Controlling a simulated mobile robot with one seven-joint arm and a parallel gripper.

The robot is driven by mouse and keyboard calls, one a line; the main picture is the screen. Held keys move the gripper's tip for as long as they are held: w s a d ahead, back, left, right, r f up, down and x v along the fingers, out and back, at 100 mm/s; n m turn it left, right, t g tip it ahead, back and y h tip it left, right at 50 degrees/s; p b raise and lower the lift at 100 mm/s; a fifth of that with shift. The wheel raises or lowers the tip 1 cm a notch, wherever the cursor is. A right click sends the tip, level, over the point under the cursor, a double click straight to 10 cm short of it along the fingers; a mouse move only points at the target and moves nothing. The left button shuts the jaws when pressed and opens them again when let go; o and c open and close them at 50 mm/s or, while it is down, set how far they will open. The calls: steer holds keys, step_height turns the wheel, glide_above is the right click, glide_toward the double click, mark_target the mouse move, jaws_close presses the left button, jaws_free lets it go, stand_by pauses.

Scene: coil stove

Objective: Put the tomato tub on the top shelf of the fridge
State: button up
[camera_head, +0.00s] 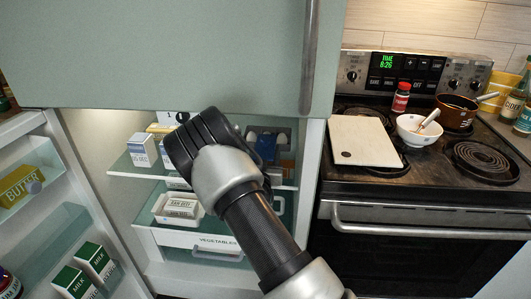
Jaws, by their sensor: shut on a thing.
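The fridge (120,215) stands open on the left. Its top visible shelf (122,166) is greenish glass and holds a blue-and-white carton (141,150) at the left and a dark blue item (266,148) at the right. My gripper (195,140) reaches into the fridge at the height of this shelf. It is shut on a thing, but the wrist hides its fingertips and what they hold. I cannot make out the tomato tub anywhere in this view.
A lower shelf holds a white tray (160,218) with labelled packs, above a vegetables drawer (203,241). The open door (57,212) carries butter and milk cartons. The upper door (170,50) hangs above my arm. The coil stove (440,165) is at right.

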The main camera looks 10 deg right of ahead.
steer(key=shift+f+b, duration=0.2)
steer(key=shift+b, duration=0.1)
steer(key=o, duration=1.2)
steer(key=shift+r+p, duration=0.25)
steer(key=shift+p, duration=0.05)
steer(key=shift+s+a+f, duration=0.1)
steer(key=shift+s+a, duration=0.05)
steer(key=shift+s, duration=0.2)
steer(key=v, duration=1.1)
steer(key=shift+s, duration=0.1)
